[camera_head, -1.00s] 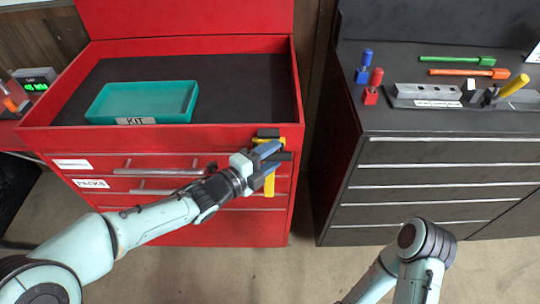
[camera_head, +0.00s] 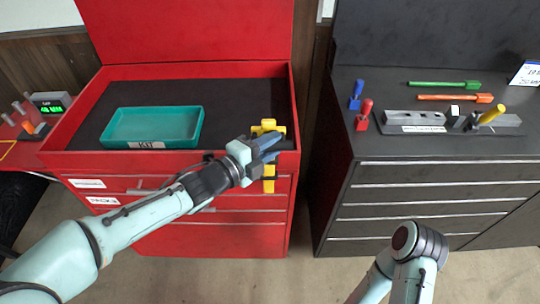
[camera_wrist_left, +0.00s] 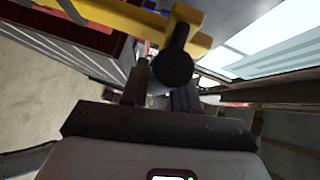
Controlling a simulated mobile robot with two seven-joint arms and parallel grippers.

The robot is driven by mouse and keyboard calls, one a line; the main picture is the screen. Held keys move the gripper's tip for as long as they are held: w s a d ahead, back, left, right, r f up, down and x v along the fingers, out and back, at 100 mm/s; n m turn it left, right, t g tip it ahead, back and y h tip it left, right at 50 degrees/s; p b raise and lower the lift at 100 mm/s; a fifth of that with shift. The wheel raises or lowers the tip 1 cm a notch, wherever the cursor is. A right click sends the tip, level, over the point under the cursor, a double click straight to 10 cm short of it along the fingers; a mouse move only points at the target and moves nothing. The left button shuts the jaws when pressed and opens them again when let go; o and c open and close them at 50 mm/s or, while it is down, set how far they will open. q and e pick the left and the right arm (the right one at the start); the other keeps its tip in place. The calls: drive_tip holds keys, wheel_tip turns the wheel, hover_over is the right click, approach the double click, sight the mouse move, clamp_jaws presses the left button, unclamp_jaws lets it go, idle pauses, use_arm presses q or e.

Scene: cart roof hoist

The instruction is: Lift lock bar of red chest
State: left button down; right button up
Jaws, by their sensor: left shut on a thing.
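The red chest (camera_head: 215,238) stands at the left of the head view with its lid up. Its yellow lock bar (camera_head: 268,186) is upright at the front right corner, its top standing above the front rim. My left gripper (camera_head: 267,150) is shut on the lock bar and hides its middle. In the left wrist view, the yellow bar (camera_wrist_left: 128,22) and a dark round knob (camera_wrist_left: 172,68) are just ahead of the fingers (camera_wrist_left: 158,92). My right gripper is out of view; only part of that arm shows.
A teal kit tray (camera_head: 150,128) lies in the chest's open top. A small green display (camera_head: 52,104) stands far left.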

use_arm(q)
wheel_tip(320, 180, up, 9)
drive_tip(key=p, duration=0.4)
drive_tip(key=shift+f, duration=0.15)
drive_tip(key=shift+r+p, duration=0.65)
drive_tip(key=shift+p, duration=0.05)
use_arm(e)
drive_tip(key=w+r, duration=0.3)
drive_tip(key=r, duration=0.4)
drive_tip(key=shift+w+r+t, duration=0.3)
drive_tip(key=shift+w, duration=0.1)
use_arm(q)
drive_tip(key=shift+r, duration=0.1)
drive_tip(key=c, duration=1)
unclamp_jaws()
drive_tip(key=shift+o, duration=0.3)
drive_tip(key=p+v, duration=0.1)
drive_tip(key=v, duration=1.2)
drive_tip(key=shift+a, duration=0.2)
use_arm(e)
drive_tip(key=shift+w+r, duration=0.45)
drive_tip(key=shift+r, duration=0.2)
use_arm(q)
drive_tip(key=shift+f, duration=0.2)
